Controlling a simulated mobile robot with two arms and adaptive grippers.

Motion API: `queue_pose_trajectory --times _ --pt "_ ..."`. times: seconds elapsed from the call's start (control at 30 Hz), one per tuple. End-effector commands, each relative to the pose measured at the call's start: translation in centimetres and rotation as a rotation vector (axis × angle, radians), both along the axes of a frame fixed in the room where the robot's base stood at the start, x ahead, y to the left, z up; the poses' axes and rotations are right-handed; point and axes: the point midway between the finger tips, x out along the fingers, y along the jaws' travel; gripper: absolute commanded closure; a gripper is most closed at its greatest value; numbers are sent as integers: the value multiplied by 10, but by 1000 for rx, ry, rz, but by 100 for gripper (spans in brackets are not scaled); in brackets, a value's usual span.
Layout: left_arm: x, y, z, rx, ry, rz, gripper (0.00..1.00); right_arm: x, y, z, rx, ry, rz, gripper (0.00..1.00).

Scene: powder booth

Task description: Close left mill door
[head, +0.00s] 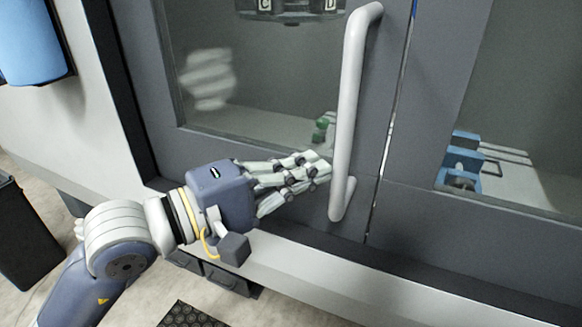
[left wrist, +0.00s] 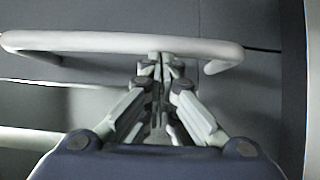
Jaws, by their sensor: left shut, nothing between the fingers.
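The left mill door (head: 215,140) is a dark grey panel with a large window. A long pale vertical handle (head: 352,95) stands near its right edge. A thin gap runs between this door and the right door panel (head: 420,130). My left gripper (head: 322,172) is shut and empty, with its fingertips at the left side of the handle's lower part. In the left wrist view the handle (left wrist: 100,42) lies across the picture just beyond the fingertips (left wrist: 160,62). They look close to it or touching; I cannot tell which. My right gripper is out of view.
Through the right window a blue vise (head: 462,165) shows inside the machine. A pale ledge (head: 330,290) runs below the doors. A dark bin (head: 25,235) stands on the floor at left, and a blue container (head: 30,45) is at upper left. A black mat (head: 190,316) lies below.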

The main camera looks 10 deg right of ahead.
Motion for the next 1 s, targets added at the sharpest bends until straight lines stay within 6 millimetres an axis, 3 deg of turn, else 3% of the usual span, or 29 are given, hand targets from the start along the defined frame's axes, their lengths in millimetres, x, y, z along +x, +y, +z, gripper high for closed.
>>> queue_pose_trajectory --times 0.3,0.57,0.77,1.0 --pt "-2 -3 0 0 1 -2 100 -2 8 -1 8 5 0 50" --pt "-3 0 -1 1 1 -2 100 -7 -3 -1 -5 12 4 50" --pt "-8 21 -1 2 1 2 100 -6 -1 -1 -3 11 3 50" --pt "-19 62 -2 3 2 7 100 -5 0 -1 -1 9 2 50"
